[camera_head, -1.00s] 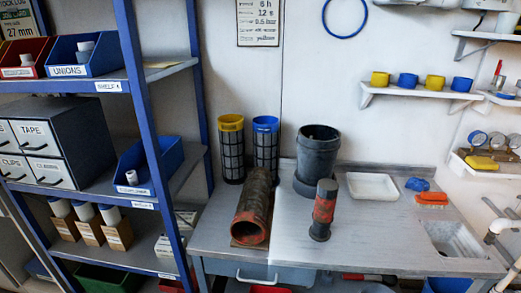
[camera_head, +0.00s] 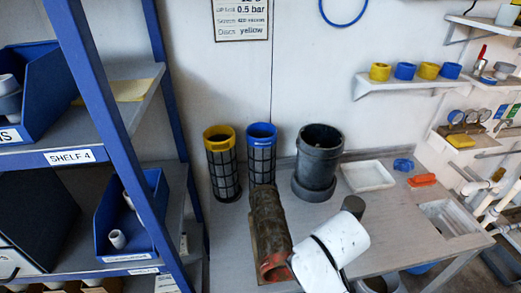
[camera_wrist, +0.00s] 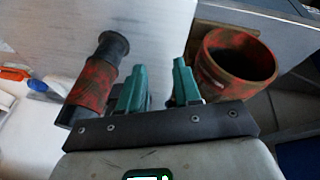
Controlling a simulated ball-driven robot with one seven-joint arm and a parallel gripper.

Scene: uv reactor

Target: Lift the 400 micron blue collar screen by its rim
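The blue collar screen (camera_head: 262,155) stands upright at the back of the bench against the wall. It has a blue ring rim and a dark mesh body, with its lower part partly behind a rusty pipe. A like screen with a yellow collar (camera_head: 221,162) stands just left of it. My gripper (camera_wrist: 158,85) shows two teal fingers in the wrist view, apart with nothing between them. It is over the bench front, between the rusty pipe's open end and a red and black cylinder, away from the screens. The blue collar screen is not in the wrist view.
The rusty pipe (camera_head: 268,222) lies in front of the screens; its open end shows in the wrist view (camera_wrist: 238,62). A dark grey pot (camera_head: 318,165) stands right of the blue screen. The red and black cylinder (camera_wrist: 95,80) stands beside my gripper. Blue shelving (camera_head: 120,130) is left.

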